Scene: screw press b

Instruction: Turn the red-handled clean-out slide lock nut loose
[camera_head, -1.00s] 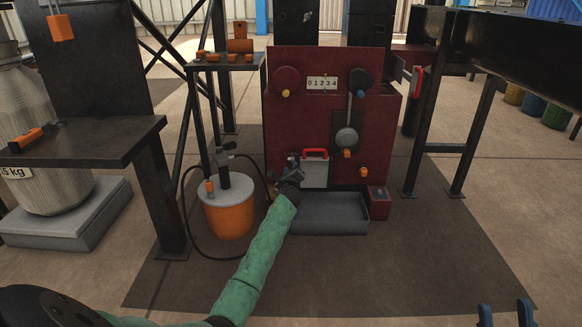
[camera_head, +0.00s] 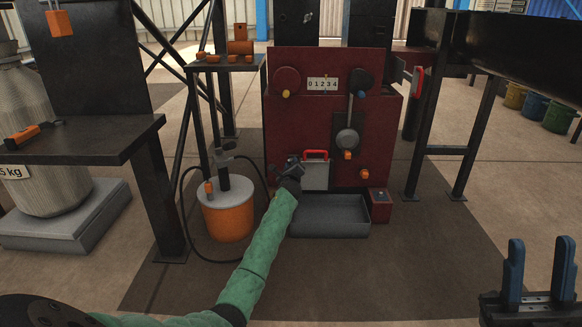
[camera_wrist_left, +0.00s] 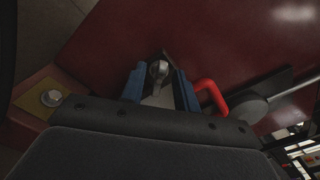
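The clean-out slide (camera_head: 315,174) is a grey plate with a red handle (camera_head: 316,153), low on the front of the dark red press (camera_head: 310,120). In the left wrist view the red handle (camera_wrist_left: 211,93) is just right of my fingers. A metallic lock nut (camera_wrist_left: 158,71) shows between the two blue fingertips there, with gaps visible at its sides; contact is unclear. My left gripper (camera_head: 292,165) is open at the slide's left edge and hides the nut in the head view. My right gripper (camera_head: 536,268) is open and empty at the bottom right, far from the press.
A grey tray (camera_head: 328,228) lies on the floor below the slide. An orange drum (camera_head: 228,218) with a hose stands to the left of my left forearm. A small red box (camera_head: 381,209) is right of the tray. The floor in front is clear.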

